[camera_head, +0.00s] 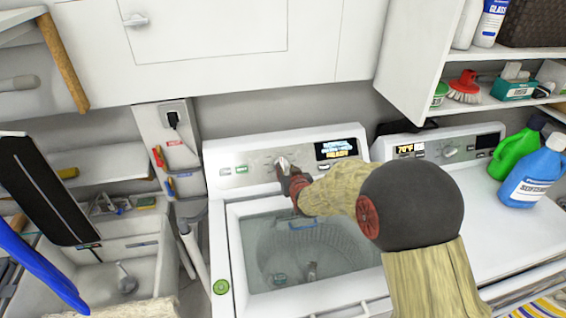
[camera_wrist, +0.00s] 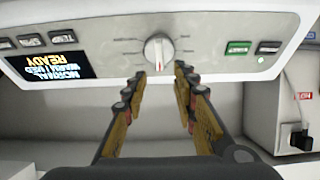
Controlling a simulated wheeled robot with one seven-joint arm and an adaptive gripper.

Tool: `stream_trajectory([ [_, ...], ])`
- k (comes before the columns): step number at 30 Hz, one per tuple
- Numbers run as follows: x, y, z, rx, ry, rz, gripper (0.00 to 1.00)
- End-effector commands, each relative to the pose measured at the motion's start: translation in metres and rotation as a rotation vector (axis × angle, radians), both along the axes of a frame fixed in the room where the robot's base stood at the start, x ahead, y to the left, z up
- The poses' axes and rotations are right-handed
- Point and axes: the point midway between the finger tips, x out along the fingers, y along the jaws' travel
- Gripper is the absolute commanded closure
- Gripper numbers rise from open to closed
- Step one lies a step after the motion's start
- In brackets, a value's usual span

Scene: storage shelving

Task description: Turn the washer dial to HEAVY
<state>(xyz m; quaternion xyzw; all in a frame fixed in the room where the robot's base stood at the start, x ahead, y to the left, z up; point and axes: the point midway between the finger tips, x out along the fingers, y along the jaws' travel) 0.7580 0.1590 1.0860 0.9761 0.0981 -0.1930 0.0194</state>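The washer (camera_head: 215,200) stands in the middle of the head view, with its control panel (camera_head: 240,160) along the back. The round whitish dial (camera_head: 282,162) is on that panel, and in the wrist view the dial (camera_wrist: 158,51) appears upside down with marks around it. The washer display (camera_head: 338,149) is lit; in the wrist view the inverted display (camera_wrist: 58,66) reads NORMAL and READY. My gripper (camera_head: 290,180) is at the dial. In the wrist view my gripper (camera_wrist: 160,74) is open, its fingertips either side of and just short of the dial, with no clear contact.
A second machine with a display (camera_head: 408,150) stands at the right, carrying green (camera_head: 515,150) and blue (camera_head: 535,175) bottles. White cabinets (camera_head: 215,30) hang above the panel. A sink (camera_head: 140,280) and a dark upright board (camera_head: 45,190) are at the left.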

Motion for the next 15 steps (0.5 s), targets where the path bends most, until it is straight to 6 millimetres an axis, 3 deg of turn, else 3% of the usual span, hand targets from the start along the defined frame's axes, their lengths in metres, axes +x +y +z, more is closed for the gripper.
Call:
stream_trajectory([
  [9,0.041,0.008,-0.019,0.0,0.002,0.0,0.72],
  [15,0.057,0.011,-0.025,0.0,0.002,0.0,0.72],
])
